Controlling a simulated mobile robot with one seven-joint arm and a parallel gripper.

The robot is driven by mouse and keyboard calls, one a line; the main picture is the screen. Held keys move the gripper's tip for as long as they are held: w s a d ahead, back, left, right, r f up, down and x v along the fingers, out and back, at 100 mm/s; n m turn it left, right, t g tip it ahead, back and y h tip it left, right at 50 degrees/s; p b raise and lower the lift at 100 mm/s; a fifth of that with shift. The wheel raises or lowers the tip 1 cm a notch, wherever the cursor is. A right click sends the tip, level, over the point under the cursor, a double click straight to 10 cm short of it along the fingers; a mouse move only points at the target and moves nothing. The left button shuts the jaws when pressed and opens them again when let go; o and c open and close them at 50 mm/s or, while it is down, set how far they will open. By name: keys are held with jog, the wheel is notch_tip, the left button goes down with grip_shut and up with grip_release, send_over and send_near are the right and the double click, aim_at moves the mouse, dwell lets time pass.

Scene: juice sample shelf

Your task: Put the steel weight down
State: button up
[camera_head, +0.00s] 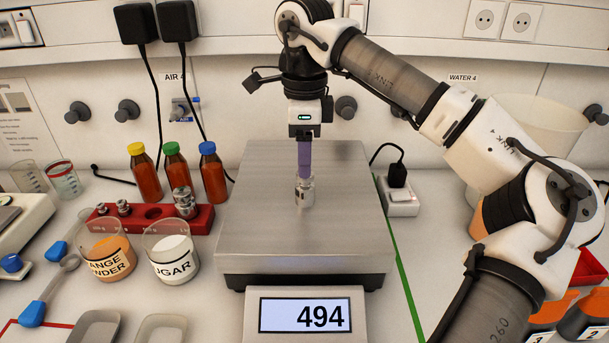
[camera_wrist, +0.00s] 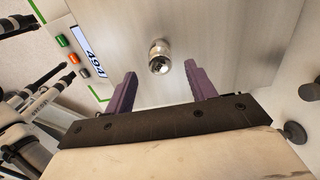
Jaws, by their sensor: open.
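The steel weight (camera_head: 304,192) stands upright on the steel pan of the scale (camera_head: 260,240), and the scale's display (camera_head: 306,315) reads 494. In the wrist view the weight (camera_wrist: 159,57) stands on the pan ahead of the fingertips, with bare metal around it. My gripper (camera_head: 304,174) points down just above the weight in the head view. In the wrist view its two purple fingers (camera_wrist: 161,83) are spread wide with nothing between them. From the head view one finger hides the other, and the exact gap between fingertips and weight is hard to judge.
A red weight block (camera_head: 150,212) with several smaller weights stands left of the scale. Beakers of orange powder (camera_head: 109,255) and sugar (camera_head: 171,253) stand in front of it, and several capped bottles (camera_head: 175,170) behind. A power plug (camera_head: 398,180) is right of the scale.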

notch_tip(320, 180, up, 6)
